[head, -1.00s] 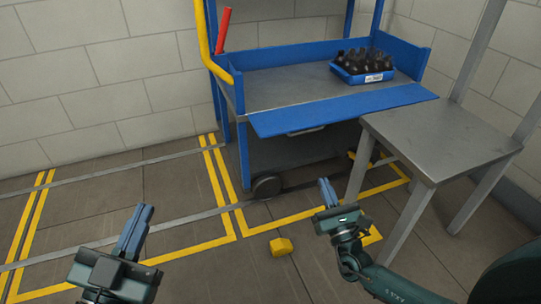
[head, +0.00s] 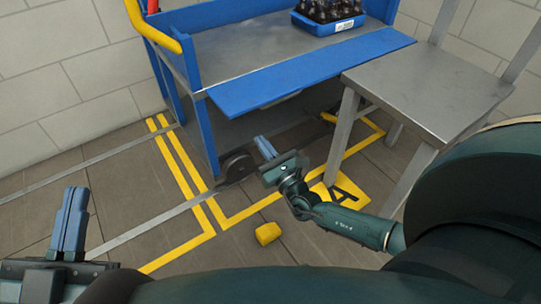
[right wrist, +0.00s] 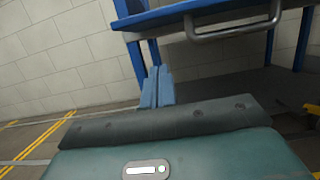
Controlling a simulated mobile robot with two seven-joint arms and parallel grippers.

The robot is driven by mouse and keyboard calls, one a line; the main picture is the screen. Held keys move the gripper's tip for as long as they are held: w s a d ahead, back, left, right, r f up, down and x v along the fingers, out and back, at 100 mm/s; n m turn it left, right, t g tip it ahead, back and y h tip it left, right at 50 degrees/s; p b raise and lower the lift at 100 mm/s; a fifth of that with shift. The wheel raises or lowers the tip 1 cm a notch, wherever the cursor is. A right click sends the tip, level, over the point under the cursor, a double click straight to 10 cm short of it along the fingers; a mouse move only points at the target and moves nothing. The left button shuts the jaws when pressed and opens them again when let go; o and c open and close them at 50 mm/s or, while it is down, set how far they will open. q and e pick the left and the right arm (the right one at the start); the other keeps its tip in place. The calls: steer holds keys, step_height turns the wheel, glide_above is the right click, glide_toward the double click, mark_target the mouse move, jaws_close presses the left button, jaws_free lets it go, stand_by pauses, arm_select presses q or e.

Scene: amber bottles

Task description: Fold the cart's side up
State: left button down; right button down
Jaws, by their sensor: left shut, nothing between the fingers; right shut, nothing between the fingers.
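The cart (head: 235,62) is blue with a grey metal deck. Its near side (head: 310,75) is a blue panel folded out and down from the deck's front edge. In the right wrist view the panel (right wrist: 180,14) is overhead, with a grey metal handle (right wrist: 235,30) under it. My right gripper (head: 262,140) is shut and empty, low in front of the cart, below and apart from the panel. Its closed fingers (right wrist: 158,72) also show in the right wrist view. My left gripper (head: 77,190) is shut and empty at the lower left, away from the cart.
A blue crate (head: 325,28) of dark bottles stands on the deck. A yellow block (head: 268,233) lies on the floor by yellow marking lines. Floor at the left is clear.

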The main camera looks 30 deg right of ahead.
arm_select(q)
steer(key=shift+f+y+p, duration=0.2)
steer(key=shift+y+p, duration=0.1)
arm_select(e)
steer(key=w+r, duration=0.3)
steer(key=r, duration=0.2)
steer(key=shift+w+a, duration=0.15)
steer(key=shift+w, duration=0.15)
